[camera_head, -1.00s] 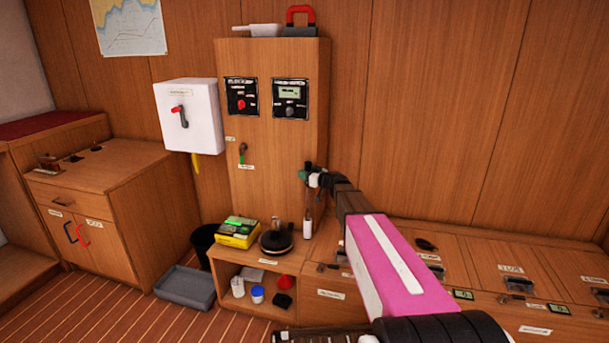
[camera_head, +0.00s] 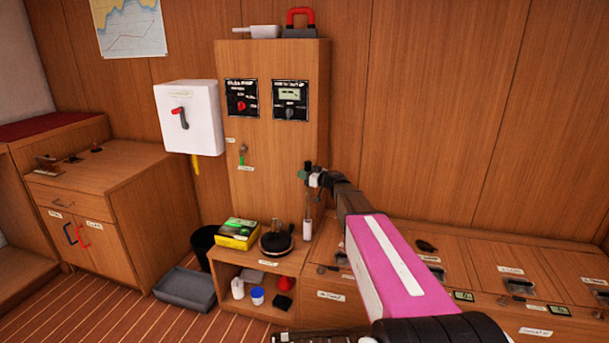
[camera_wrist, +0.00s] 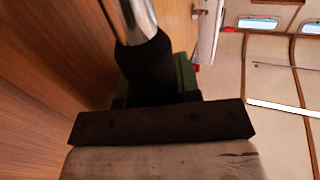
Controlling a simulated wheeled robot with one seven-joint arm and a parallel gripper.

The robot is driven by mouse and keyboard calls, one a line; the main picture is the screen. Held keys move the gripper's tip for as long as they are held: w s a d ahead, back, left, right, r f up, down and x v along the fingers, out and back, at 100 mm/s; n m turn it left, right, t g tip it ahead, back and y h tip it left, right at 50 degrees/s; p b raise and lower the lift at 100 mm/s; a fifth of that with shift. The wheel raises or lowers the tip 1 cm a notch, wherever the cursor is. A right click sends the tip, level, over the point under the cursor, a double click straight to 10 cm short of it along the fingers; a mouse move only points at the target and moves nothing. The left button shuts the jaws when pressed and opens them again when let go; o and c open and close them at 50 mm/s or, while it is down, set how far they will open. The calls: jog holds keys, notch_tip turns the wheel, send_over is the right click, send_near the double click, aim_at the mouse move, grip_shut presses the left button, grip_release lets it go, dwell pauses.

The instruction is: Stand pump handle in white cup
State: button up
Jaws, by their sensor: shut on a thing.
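My gripper (camera_head: 309,178) is shut on the pump handle (camera_head: 308,204), above the right end of the low cabinet top. The handle hangs about upright, with a dark grip at the top and a thin rod below. In the wrist view its black grip (camera_wrist: 147,68) and shiny metal rod (camera_wrist: 137,18) show between the jaws. The small white cup (camera_head: 307,231) is at the rod's lower end, on the cabinet top. The rod's tip meets the cup in the picture; I cannot tell whether it is inside or just above.
A black round pan-like object (camera_head: 276,244) and a yellow-green box (camera_head: 238,234) stand left of the cup on the cabinet top (camera_head: 262,262). The tall wooden cabinet (camera_head: 275,150) rises close behind. Lidded lockers (camera_head: 480,265) extend to the right.

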aim_at(305, 159)
jog(key=shift+f, duration=0.4)
dwell(0.4)
jog(key=o, duration=1.1)
jog(key=shift+w, duration=0.1)
jog(key=shift+r, duration=0.55)
jog(key=shift+c, duration=0.3)
jog(key=shift+w+r, duration=0.1)
jog(key=shift+r, duration=3)
jog(key=shift+d, duration=0.1)
